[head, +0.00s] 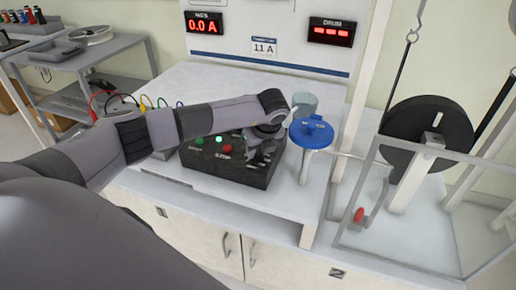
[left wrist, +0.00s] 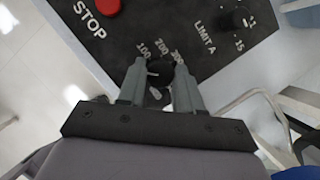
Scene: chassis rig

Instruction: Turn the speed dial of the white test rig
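The speed dial (left wrist: 160,74) is a small black knob with a light mark, beside the printed numbers 100, 200 and 300 on the black control box (head: 218,174). My left gripper (left wrist: 159,70) has one finger on each side of this knob, in the left wrist view. The knob about fills the gap; whether the fingers press on it I cannot tell. In the head view my left gripper (head: 262,148) reaches down over the right part of the box and hides the dial. The white test rig's panel (head: 270,62) stands behind, with red displays. My right gripper is not in view.
A red STOP button (left wrist: 107,8) and a LIMIT A knob (left wrist: 236,19) sit near the dial. A blue-topped post (head: 311,133) stands close to the right of my gripper. Further right are a black wheel (head: 418,140) and a clear guard (head: 400,215).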

